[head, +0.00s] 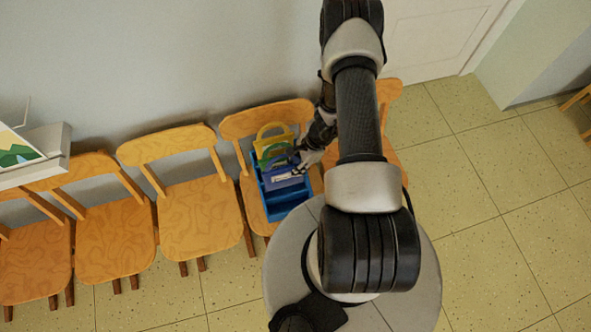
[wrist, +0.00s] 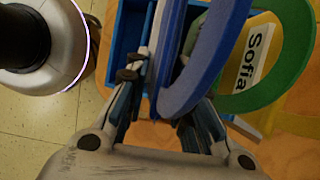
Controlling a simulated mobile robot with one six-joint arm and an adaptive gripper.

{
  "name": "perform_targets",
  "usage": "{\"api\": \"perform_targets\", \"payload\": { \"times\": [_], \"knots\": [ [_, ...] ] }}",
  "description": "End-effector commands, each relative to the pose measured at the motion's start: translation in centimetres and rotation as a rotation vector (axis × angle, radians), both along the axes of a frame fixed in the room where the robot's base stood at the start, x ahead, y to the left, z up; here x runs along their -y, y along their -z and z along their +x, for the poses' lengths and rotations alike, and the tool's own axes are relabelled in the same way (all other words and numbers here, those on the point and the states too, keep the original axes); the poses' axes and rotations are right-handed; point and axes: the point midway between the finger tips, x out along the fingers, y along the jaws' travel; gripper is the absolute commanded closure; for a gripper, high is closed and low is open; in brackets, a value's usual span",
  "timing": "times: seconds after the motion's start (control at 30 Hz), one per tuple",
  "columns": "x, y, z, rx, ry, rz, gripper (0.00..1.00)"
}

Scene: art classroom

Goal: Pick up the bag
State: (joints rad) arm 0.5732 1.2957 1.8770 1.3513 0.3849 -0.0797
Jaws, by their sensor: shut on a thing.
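A blue bag (head: 287,183) with a curved handle stands at the front of a row of bags in a blue crate (head: 284,206). Its handle (wrist: 207,62) fills the middle of the wrist view. My gripper (head: 303,160) reaches in from the right and is shut on the blue bag, and its fingers (wrist: 155,100) sit on both sides of it in the wrist view. A green bag (head: 272,152) and a yellow bag (head: 270,132) stand behind. My arm hides part of the scene.
The crate rests on a wooden chair (head: 247,190), in a row of several chairs along the wall. An easel-like stand with a picture (head: 20,150) is at the far left. The tiled floor (head: 475,200) at the right is clear.

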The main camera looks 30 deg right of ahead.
Motion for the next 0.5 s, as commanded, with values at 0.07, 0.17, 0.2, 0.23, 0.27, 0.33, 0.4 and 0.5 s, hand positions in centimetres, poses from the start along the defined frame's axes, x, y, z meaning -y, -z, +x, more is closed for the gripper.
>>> {"api": "perform_targets", "payload": {
  "times": [0.07, 0.17, 0.2, 0.23, 0.27, 0.33, 0.4, 0.5],
  "knots": [
    [0.1, -2.5, 0.1, 0.003, 0.000, -0.001, 1.00],
    [0.1, -5.1, 0.1, 0.003, 0.000, -0.001, 1.00],
    [0.1, -6.1, 0.1, 0.003, -0.001, -0.002, 1.00],
    [0.1, -6.9, 0.1, 0.003, -0.002, -0.002, 1.00],
    [0.1, -7.6, 0.1, 0.003, 0.000, -0.002, 1.00],
    [0.0, -9.2, 0.1, 0.002, 0.000, -0.002, 1.00],
    [0.1, -10.6, 0.1, 0.002, -0.001, -0.002, 1.00],
    [0.0, -12.1, 0.0, 0.001, -0.001, 0.000, 1.00]
  ]
}}
